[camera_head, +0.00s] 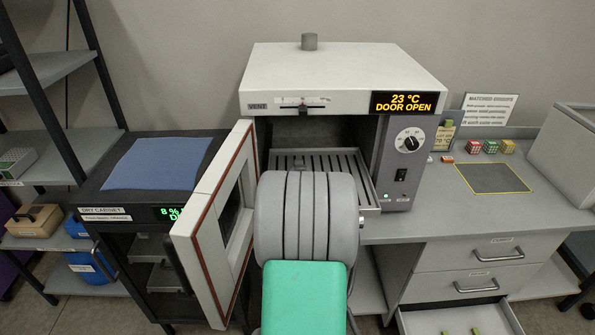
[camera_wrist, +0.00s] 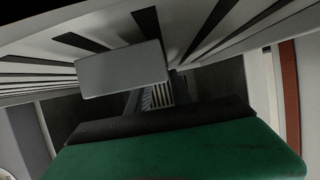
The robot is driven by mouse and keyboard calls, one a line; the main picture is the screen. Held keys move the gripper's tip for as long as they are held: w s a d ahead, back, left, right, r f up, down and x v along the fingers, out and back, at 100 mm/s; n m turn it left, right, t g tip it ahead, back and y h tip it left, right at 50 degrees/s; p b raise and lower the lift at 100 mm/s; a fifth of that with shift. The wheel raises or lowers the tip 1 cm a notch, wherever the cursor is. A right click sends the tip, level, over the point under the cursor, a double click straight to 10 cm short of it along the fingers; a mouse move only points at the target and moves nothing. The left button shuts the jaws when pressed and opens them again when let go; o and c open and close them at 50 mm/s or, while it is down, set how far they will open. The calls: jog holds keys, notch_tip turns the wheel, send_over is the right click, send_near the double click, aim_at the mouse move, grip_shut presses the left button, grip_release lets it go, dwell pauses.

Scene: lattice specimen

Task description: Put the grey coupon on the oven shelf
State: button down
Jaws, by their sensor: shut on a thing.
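A flat grey block, which I take to be the grey coupon (camera_wrist: 122,70), shows in the wrist view in front of the slatted oven shelf (camera_wrist: 228,28). My gripper (camera_wrist: 155,95) is shut on it; the fingers are dark and hard to make out. Whether the coupon touches the slats, I cannot tell. In the head view the oven (camera_head: 345,75) stands with its door (camera_head: 216,222) swung open to the left. Its slatted shelf (camera_head: 364,176) shows at the opening.
The open oven door is close on the left of my arm. The control panel (camera_head: 405,160) stands right of the opening. A dry cabinet (camera_head: 110,200) with a blue mat (camera_head: 158,163) is at left. Coloured cubes (camera_head: 490,147) and a dark square mat (camera_head: 492,178) lie on the right bench. A lower drawer (camera_head: 460,317) is open.

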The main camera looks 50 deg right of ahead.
jog(key=shift+f, duration=0.3)
jog(key=shift+f, duration=0.1)
jog(key=shift+f+b, duration=0.15)
jog(key=shift+b, duration=0.2)
jog(key=c, duration=1.1)
grip_release()
jog(key=shift+c, duration=0.2)
jog(key=shift+r+p, duration=0.35)
jog(key=b+v, duration=0.2)
jog(key=v, duration=1)
jog(key=shift+f, duration=0.1)
